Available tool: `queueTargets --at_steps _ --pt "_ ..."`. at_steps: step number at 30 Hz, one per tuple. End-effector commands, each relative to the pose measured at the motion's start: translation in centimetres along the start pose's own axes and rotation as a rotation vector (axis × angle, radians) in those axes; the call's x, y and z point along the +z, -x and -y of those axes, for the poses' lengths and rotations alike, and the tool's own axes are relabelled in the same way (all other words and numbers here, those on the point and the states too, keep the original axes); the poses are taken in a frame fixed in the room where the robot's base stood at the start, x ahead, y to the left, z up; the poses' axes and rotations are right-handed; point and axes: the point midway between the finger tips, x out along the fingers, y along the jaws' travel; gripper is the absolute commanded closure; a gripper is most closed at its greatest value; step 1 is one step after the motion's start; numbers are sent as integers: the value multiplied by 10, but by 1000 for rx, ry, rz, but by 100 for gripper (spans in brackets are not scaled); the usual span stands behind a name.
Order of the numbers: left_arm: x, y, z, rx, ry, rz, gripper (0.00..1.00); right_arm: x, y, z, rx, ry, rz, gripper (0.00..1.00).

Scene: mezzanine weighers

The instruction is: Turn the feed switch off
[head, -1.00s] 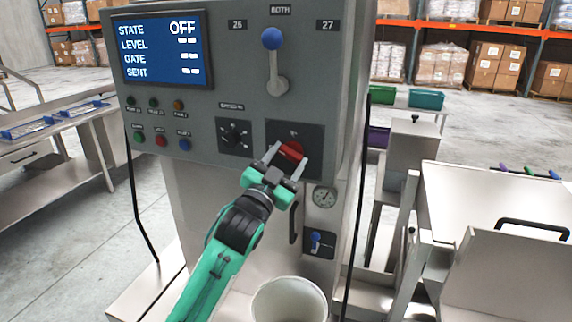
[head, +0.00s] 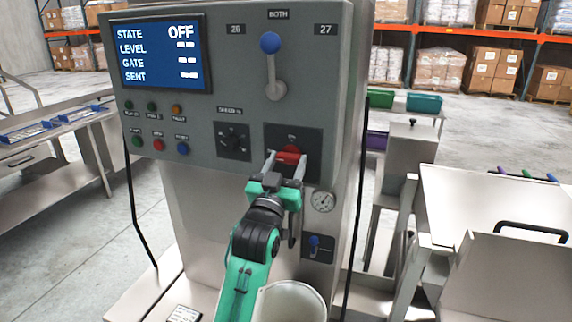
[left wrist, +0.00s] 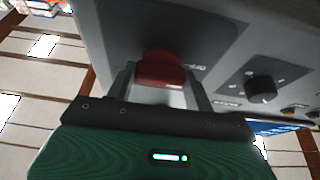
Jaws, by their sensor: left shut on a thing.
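The feed switch is a red rotary handle (head: 289,155) on a dark square plate on the grey control panel (head: 225,100). My left gripper (head: 286,160) is at the handle with one finger on each side, shut on it. In the left wrist view the red handle (left wrist: 161,70) sits between the two fingers. The display (head: 162,52) reads STATE OFF. My right gripper is not in view.
A blue-knobbed lever (head: 271,62) stands upright above the switch, under BOTH. A black selector knob (head: 234,142) and several small buttons are to the left. A white bucket (head: 291,300) stands below.

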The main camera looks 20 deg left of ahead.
Motion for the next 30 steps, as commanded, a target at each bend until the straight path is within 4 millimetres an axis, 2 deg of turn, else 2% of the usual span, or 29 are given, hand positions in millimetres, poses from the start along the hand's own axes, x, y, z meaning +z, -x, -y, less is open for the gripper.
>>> queueTargets --at_steps 8,9,11,12,20,23,26,30 --pt "0 0 0 0 2 0 70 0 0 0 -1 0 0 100" --pt "0 0 0 0 2 0 39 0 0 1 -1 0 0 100" --pt "0 0 0 0 2 0 28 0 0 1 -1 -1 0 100" --pt "0 0 0 0 2 0 25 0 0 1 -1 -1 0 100" --pt "0 1 0 0 1 0 25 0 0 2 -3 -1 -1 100" --pt "1 7 0 0 1 0 25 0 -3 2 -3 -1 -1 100" --pt "3 20 0 0 1 1 25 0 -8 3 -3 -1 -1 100" --pt "4 51 0 0 2 0 25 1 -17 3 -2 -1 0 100"
